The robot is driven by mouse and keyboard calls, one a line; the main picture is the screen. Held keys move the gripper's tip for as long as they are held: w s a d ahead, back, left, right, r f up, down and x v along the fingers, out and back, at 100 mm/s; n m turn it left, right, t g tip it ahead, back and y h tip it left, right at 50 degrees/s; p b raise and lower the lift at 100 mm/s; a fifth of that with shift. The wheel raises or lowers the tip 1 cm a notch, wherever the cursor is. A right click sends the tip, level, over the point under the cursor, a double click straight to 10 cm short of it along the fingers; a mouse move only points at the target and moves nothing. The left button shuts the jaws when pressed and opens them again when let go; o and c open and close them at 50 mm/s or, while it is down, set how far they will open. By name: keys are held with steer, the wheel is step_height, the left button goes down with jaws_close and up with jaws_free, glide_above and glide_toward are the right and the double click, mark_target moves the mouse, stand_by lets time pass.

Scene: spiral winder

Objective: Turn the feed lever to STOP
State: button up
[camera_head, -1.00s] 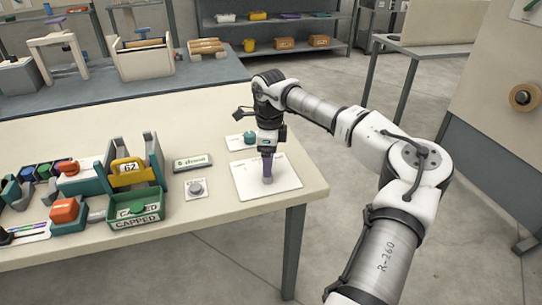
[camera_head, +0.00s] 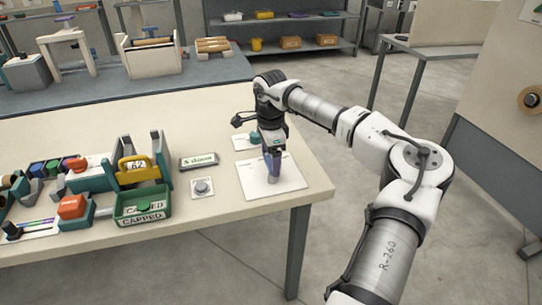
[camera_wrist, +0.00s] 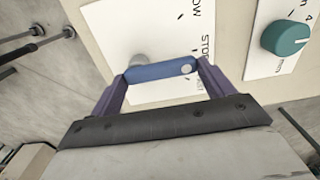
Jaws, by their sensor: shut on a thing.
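The feed lever is a blue bar (camera_wrist: 160,71) in the wrist view, with a pale dot near its right end. It lies over a white plate (camera_wrist: 112,16) that also shows in the head view (camera_head: 291,181). Printed words beside the lever include STOP (camera_wrist: 207,48), a partly cut one ending in OW above, and a mostly hidden one below. The dotted end is near STOP, on its lower side. A grey round part (camera_wrist: 139,61) shows behind the left end. My gripper (camera_head: 271,164) is shut on the lever, purple fingers at both ends (camera_wrist: 163,73).
A green knob (camera_wrist: 286,36) on a second white plate is close beside the lever plate. A grey knob (camera_head: 202,187) on a small plate, a label sign (camera_head: 199,161) and a green CAPPED bin (camera_head: 142,206) stand to the left. The table's right edge is near.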

mark_target(270, 161)
steer(key=o, duration=1.3)
step_height(270, 161, up, 14)
steer(key=shift+f+b, duration=0.1)
steer(key=shift+b, duration=0.65)
